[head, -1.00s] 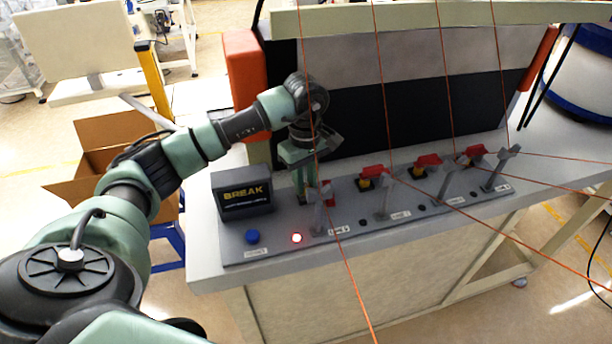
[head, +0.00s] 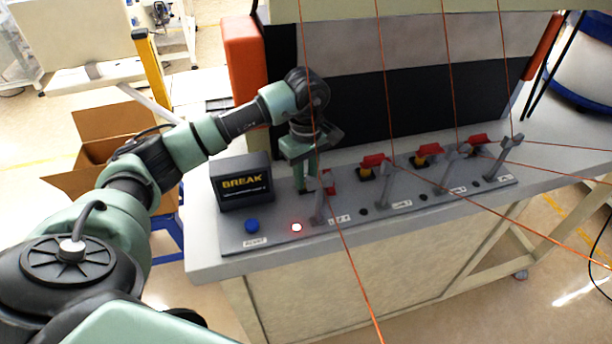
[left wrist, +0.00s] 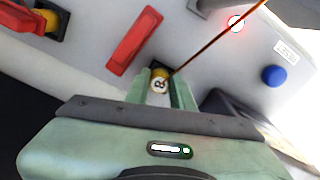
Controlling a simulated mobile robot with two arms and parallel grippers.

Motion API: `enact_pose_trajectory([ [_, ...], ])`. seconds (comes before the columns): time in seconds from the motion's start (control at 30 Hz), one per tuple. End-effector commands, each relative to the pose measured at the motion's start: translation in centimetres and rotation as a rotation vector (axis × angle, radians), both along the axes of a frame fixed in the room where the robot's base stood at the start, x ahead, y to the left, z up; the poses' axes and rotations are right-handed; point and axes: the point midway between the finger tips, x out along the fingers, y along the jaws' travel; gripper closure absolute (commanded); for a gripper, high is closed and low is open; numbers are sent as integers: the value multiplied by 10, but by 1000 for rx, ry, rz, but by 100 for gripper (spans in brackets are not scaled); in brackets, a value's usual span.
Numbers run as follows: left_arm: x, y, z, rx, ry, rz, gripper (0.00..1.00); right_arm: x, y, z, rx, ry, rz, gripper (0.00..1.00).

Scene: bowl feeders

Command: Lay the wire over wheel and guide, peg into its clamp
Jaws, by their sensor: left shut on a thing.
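My left gripper (head: 306,186) is at the leftmost station of the grey panel (head: 287,241), pointing down beside its red clamp lever (head: 330,181). In the left wrist view its fingers (left wrist: 161,88) are shut on a small peg (left wrist: 159,84), pale on top with yellow by it. An orange wire (left wrist: 213,42) runs from the peg up and right. In the head view the wire (head: 350,262) passes the grey forked guide post (head: 320,205) and runs to the bottom edge. I cannot tell whether it lies in the fork. The peg's lower end is hidden. My right gripper is not in view.
Several more stations with red levers (head: 374,160), yellow parts and grey posts (head: 384,188) extend to the right, with wires strung above. A BREAK display (head: 242,185), blue button (head: 252,225) and lit red lamp (head: 296,227) lie left. A black-and-grey wall stands behind.

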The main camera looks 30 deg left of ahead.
Motion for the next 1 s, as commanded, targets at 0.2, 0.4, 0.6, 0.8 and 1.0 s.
enact_pose_trajectory([
  [0.2,0,0,0,0,0,0,100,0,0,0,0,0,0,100],
  [0.4,0,0,0,0,0,0,51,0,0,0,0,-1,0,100],
  [0.6,0,0,0,0,0,0,51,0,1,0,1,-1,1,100],
  [0.8,1,0,14,0,-4,0,51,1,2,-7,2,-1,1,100],
  [1.0,1,0,48,0,-5,-1,51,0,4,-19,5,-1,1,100],
])
